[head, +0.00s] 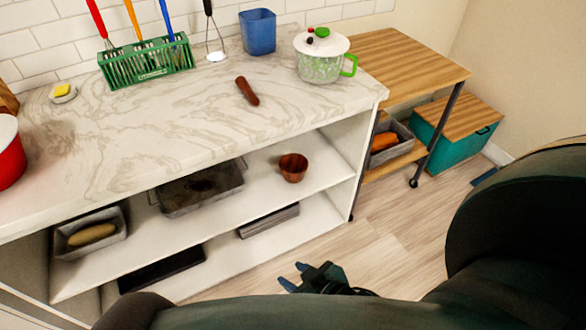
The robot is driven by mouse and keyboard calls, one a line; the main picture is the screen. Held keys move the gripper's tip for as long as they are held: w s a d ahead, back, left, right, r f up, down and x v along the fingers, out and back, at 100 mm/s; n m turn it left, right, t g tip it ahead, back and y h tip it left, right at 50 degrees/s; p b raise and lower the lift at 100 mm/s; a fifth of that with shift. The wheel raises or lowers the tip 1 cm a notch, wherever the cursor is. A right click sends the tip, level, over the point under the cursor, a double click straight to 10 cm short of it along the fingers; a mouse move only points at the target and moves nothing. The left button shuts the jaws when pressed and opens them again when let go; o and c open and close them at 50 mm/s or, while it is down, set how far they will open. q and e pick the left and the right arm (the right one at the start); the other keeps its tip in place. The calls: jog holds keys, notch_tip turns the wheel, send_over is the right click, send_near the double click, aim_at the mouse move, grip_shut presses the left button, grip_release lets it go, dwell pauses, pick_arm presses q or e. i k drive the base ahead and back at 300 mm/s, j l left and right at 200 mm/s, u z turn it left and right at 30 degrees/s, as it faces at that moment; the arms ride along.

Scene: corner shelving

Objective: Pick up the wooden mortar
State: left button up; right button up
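A small brown wooden mortar (293,167) stands upright on the upper open shelf under the marble counter, near the shelf's right end. A dark brown pestle (247,91) lies on the counter above it. My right gripper (290,277) is low in front of the shelving, below the mortar and well apart from it. Its two blue-tipped fingers are spread with nothing between them. My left gripper is not seen.
A baking tray (199,188) sits left of the mortar and a loaf pan (91,233) farther left. The counter (190,125) overhangs the shelf. A wooden cart (410,62) stands at right. The floor (385,250) in front is clear.

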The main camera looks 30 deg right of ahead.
aim_at(294, 166)
jog(key=k+l+z, duration=0.1)
jog(key=l, duration=0.7)
jog(key=i+l+z, duration=0.1)
jog(key=l+z, duration=0.15)
jog(key=l, duration=0.85)
jog(key=i+l, duration=0.15)
jog(key=i, duration=0.25)
jog(key=i+l, duration=0.15)
jog(key=i, duration=0.25)
jog(key=i+l+z, duration=0.1)
jog(key=i, duration=0.3)
jog(key=l, duration=0.05)
